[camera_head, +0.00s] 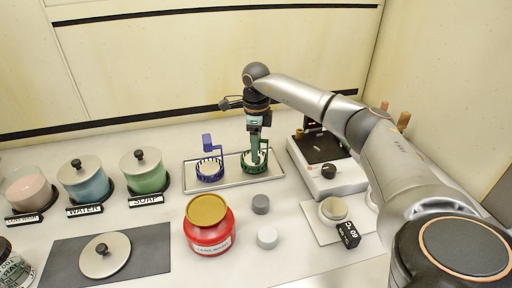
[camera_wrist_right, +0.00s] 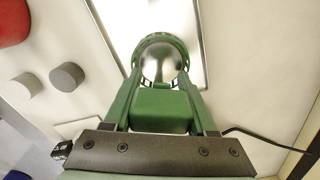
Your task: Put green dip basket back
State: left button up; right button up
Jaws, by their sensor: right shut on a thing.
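The green dip basket (camera_head: 248,168) is at the right end of the metal tray (camera_head: 222,184), with its handle rising into my right gripper (camera_head: 258,126). The right gripper is shut on the handle from above. In the right wrist view the green handle block (camera_wrist_right: 160,108) lies between the fingers, and the round basket rim (camera_wrist_right: 166,39) shows beyond it over the tray. I cannot tell whether the basket's bottom touches the tray. A blue dip basket (camera_head: 209,171) stands at the tray's left end. My left gripper is not in view.
Lidded jars of water (camera_head: 84,184) and soap (camera_head: 147,177) stand left of the tray. A white device (camera_head: 333,176) stands close right. Walls rise behind and right.

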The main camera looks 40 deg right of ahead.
jog(key=shift+f, duration=0.15)
jog(key=o, duration=1.4)
jog(key=shift+f, duration=0.1)
notch_tip(320, 180, up, 12)
jog(key=shift+r, duration=0.15)
